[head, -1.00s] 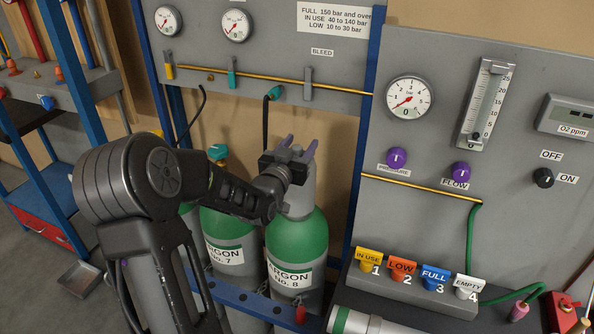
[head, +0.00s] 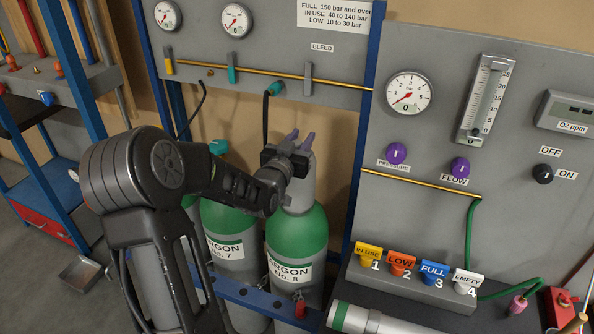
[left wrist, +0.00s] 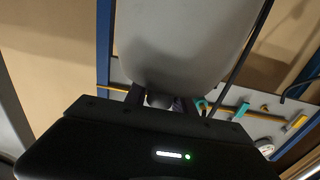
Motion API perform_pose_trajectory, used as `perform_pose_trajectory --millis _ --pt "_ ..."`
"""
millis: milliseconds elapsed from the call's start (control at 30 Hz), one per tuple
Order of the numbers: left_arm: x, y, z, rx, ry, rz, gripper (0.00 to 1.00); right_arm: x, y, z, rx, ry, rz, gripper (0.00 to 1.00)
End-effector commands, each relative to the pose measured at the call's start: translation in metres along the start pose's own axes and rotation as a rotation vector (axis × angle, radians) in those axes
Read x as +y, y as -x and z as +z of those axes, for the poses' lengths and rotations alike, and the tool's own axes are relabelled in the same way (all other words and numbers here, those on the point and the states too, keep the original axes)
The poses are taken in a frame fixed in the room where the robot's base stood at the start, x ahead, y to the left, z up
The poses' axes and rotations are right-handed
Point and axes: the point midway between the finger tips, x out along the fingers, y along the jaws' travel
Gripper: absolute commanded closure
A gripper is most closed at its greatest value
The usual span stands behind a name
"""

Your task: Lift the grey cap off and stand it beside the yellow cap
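The grey cap (head: 303,194) sits upright on the green-shouldered argon cylinder No. 8 (head: 297,238). My left gripper (head: 300,140) is at the cap's top, its purple fingertips drawn close together there. In the left wrist view the cap (left wrist: 185,45) fills the upper middle, and the fingers (left wrist: 162,102) stand on either side of a small rounded part at its end. The gripper looks shut on that part; the exact contact is partly hidden. I see no yellow cap in these views. My right gripper is not in view.
Argon cylinder No. 7 (head: 229,225) stands just left, behind my arm. A blue rack rail (head: 245,295) crosses in front of both cylinders. A black hose (head: 265,120) hangs behind the gripper. A grey panel (head: 430,215) and a shelf of coloured tags stand at right.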

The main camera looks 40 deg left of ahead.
Motion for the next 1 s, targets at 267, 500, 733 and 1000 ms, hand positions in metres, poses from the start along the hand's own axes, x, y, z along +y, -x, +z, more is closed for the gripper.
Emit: perform_pose_trajectory --millis 267,500,733,1000 --pt "0.0 0.0 -0.0001 0.0 0.0 0.0 0.94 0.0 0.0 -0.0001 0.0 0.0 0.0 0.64" --pt "0.0001 0.0 -0.0001 0.0 0.0 0.0 1.0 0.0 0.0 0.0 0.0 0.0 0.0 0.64" --pt "0.0001 0.0 -0.0001 0.0 0.0 0.0 1.0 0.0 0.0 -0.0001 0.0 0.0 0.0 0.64" --pt "0.0001 0.0 -0.0001 0.0 0.0 0.0 1.0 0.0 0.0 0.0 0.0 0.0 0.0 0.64"
